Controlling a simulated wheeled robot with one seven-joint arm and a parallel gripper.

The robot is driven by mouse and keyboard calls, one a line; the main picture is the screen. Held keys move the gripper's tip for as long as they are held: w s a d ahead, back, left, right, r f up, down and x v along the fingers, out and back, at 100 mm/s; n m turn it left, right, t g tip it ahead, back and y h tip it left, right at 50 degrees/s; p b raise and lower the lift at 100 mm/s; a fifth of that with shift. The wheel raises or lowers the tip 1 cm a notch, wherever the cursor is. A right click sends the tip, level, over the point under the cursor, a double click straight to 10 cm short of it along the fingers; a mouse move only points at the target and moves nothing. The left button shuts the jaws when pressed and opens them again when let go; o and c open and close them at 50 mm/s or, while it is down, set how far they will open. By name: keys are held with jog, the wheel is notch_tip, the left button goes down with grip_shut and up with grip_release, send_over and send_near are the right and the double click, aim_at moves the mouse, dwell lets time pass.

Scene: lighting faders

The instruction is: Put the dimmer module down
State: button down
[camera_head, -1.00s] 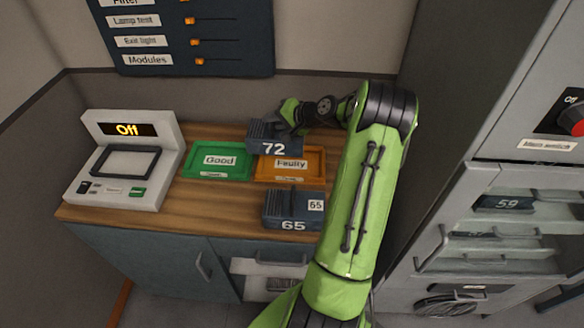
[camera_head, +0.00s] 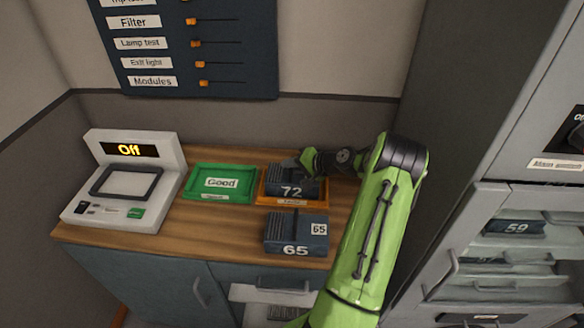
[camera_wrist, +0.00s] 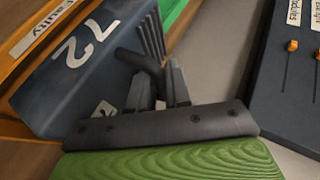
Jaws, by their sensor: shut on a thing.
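The dimmer module 72 (camera_head: 291,188) is a dark blue-grey block with a white number. In the head view it sits over the orange Faulty tray (camera_head: 292,203), within its outline. The wrist view shows module 72 (camera_wrist: 85,60) beside the tray's orange edge (camera_wrist: 22,62). I cannot tell whether it rests fully on the tray floor. My gripper (camera_head: 307,165) is at the module's back, and in the wrist view my gripper (camera_wrist: 158,85) is shut on its dark handle.
The green Good tray (camera_head: 220,183) is empty, left of the Faulty tray. Module 65 (camera_head: 296,236) stands in front on the wooden counter (camera_head: 205,222). A tester reading Off (camera_head: 125,185) is at the left. A slider panel (camera_head: 190,50) hangs behind; a rack (camera_head: 500,240) stands at right.

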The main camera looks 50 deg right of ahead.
jog(key=c, duration=1.1)
grip_release()
jog(key=shift+s, duration=0.1)
jog(key=v, duration=0.7)
jog(key=shift+p, duration=0.35)
jog(key=shift+s+r, duration=0.1)
jog(key=shift+r, duration=0.1)
jog(key=w+a+r+n+g, duration=0.1)
jog(key=a+r+n+g, duration=0.3)
jog(key=a, duration=0.8)
jog(key=w+a+r+n+g, duration=0.15)
jog(key=a+r+n, duration=0.25)
jog(key=a+r, duration=0.55)
jog(key=s+a+n, duration=0.1)
jog(key=s+a, duration=0.4)
jog(key=s, duration=0.1)
jog(key=s+a+r+n+h, duration=0.1)
jog(key=s+a+n, duration=0.1)
jog(key=s+a, duration=0.3)
jog(key=s+a+n+h, duration=0.1)
jog(key=s+a+n, duration=0.1)
jog(key=s+a, duration=0.3)
jog(key=shift+s+r+g, duration=0.2)
jog(key=shift+s+g, duration=0.05)
jog(key=shift+s, duration=1.85)
